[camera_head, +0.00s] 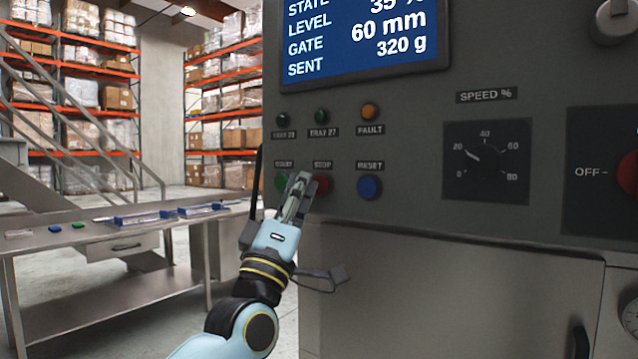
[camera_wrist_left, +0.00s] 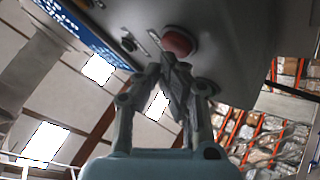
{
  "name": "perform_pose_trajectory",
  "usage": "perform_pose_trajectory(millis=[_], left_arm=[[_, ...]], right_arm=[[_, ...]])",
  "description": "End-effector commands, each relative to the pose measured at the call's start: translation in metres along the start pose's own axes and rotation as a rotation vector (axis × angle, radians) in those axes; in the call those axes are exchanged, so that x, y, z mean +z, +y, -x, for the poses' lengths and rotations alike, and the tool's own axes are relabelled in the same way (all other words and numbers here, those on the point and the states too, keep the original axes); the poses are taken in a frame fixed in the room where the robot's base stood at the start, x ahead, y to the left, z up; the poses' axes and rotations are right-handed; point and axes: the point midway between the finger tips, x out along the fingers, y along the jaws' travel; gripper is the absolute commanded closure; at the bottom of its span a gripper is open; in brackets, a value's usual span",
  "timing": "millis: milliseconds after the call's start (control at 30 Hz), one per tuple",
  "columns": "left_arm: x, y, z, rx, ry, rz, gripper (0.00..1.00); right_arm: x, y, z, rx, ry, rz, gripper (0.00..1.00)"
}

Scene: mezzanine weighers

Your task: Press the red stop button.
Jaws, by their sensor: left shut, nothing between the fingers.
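The red stop button (camera_head: 323,184) sits on the grey control panel (camera_head: 410,110), under the STOP label, partly hidden behind my left gripper (camera_head: 302,182). My left gripper is shut and empty, its fingertips pointing up at the panel, just left of the red button in the head view. In the left wrist view the red button (camera_wrist_left: 178,41) shows just beyond the closed fingertips (camera_wrist_left: 168,62). I cannot tell whether the tips touch it. My right gripper is not in view.
The green start button (camera_head: 281,183) is close on the left and the blue reset button (camera_head: 369,187) on the right. A speed dial (camera_head: 486,160) and a red OFF switch (camera_head: 628,172) are farther right. A metal table (camera_head: 110,235) stands at the left.

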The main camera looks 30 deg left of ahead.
Motion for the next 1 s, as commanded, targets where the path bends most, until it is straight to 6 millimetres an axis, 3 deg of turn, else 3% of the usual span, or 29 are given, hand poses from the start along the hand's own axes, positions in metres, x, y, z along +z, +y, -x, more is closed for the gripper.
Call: perform_pose_trajectory(millis=[533,1000], left_arm=[[-0.007,0.007,0.008,0.001,0.000,-0.001,1.00],[-0.028,0.029,0.038,0.000,0.000,-0.001,1.00]], right_arm=[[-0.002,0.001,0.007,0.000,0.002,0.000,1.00],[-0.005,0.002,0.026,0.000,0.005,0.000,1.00]])
